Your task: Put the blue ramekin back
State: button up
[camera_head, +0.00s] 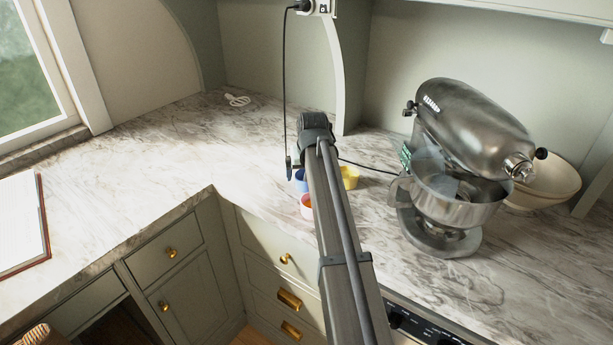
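The blue ramekin (300,182) shows only in part, just left of my arm on the marble counter near the inner corner. My arm hides the rest of it. My gripper (293,164) is at the far end of the arm, close above or behind the blue ramekin. It is small and mostly hidden by the arm, so I cannot tell whether it is open or touches the ramekin. A red-pink ramekin (307,207) sits nearer the counter's front edge. A yellow ramekin (349,178) stands right of my arm.
A metal stand mixer (452,165) stands to the right, with a cream bowl (546,183) behind it. A black cord (285,85) hangs from the wall outlet. A white whisk-like object (237,100) lies at the back. An open book (22,225) lies left. The left counter is mostly clear.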

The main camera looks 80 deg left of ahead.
jog(key=v, duration=0.9)
jog(key=shift+d+r, duration=0.2)
jog(key=shift+r, duration=0.15)
